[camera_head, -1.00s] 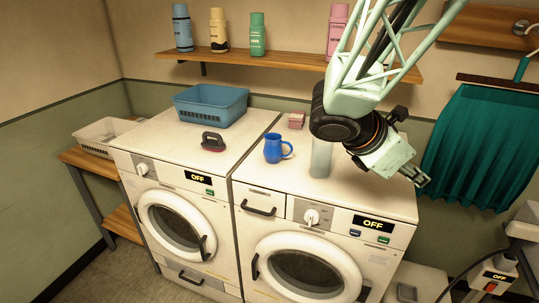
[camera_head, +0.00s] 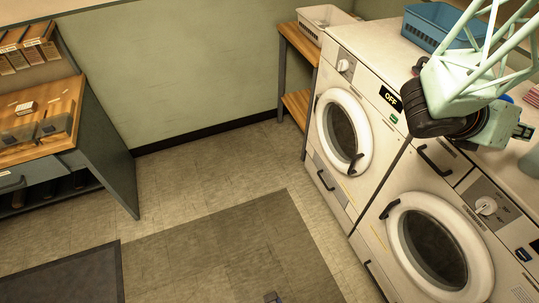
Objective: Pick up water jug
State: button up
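My gripper (camera_head: 523,131) is at the right edge of the view, over the top of the right-hand washing machine (camera_head: 437,222). Its fingers are small and I cannot tell whether they are open or shut. A bit of a blue thing (camera_head: 507,98) shows behind my wrist; most of it is hidden. A pale grey-green cylinder (camera_head: 531,161) stands on the machine top below my gripper, cut off by the right edge. I cannot tell whether either of these is the water jug.
A left-hand washing machine (camera_head: 360,128) stands beside the other. A blue basket (camera_head: 440,30) is on top at the back. A white basket (camera_head: 325,18) sits on a wooden rack (camera_head: 290,32). A wooden-topped bench (camera_head: 45,120) is at far left.

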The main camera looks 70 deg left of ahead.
jog(key=shift+n+t+y, duration=0.3)
jog(key=shift+n+y, duration=0.4)
jog(key=shift+n, duration=0.2)
jog(key=a, duration=0.1)
jog(key=s+a, duration=0.1)
jog(key=a, duration=0.1)
jog(key=s+a, duration=0.1)
jog(key=a, duration=0.1)
jog(key=shift+s+a+r, duration=0.2)
jog(key=shift+s+r, duration=0.05)
jog(key=x, duration=0.8)
jog(key=shift+w+d+f+b, duration=0.1)
jog(key=shift+d+f+b, duration=0.1)
jog(key=shift+f+b, duration=0.15)
jog(key=shift+w, duration=0.3)
jog(key=shift+w, duration=0.15)
jog(key=shift+b+x, duration=0.4)
jog(key=shift+x, duration=2.1)
jog(key=shift+d, duration=0.1)
grip_shut()
